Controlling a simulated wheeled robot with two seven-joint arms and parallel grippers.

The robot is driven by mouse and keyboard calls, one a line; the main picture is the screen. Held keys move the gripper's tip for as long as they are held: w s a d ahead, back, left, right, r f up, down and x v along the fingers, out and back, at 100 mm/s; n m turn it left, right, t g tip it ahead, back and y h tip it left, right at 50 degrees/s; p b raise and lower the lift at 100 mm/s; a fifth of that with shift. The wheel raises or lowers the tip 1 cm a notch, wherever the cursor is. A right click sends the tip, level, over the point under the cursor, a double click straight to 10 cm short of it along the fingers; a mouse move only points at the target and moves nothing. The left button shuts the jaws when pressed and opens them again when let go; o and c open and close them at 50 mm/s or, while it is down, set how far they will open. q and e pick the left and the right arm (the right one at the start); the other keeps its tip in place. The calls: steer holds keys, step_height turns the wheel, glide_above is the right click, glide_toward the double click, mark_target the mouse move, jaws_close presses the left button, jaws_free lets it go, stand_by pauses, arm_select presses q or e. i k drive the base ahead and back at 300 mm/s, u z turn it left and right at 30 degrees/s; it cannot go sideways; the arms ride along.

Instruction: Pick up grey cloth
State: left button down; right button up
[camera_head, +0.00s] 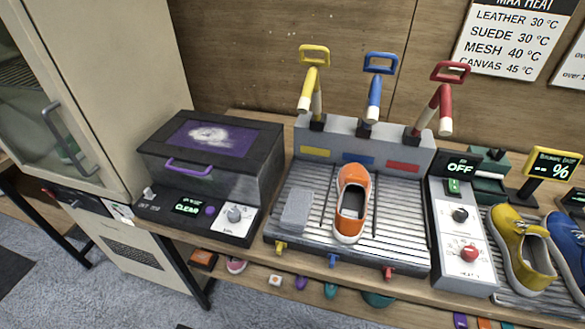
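A flat grey rectangular piece (297,210), which looks like the grey cloth, lies on the left part of the ribbed tray (398,262). It is left of an orange sneaker (351,203) with a white sole that stands on the same tray, and a gap separates the two. Neither of my grippers is in view, so nothing is seen touching the grey piece.
Yellow (313,80), blue (375,88) and red (442,98) handled tools rise behind the tray. A dark box with a purple handle (188,167) stands left. A control panel reading OFF (458,168), yellow (520,248) and blue (568,245) shoes are right.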

mark_target(294, 218)
steer(key=z, duration=0.4)
steer(key=k, duration=1)
steer(key=z, duration=1)
steer(key=i, duration=0.45)
steer(key=u, duration=0.1)
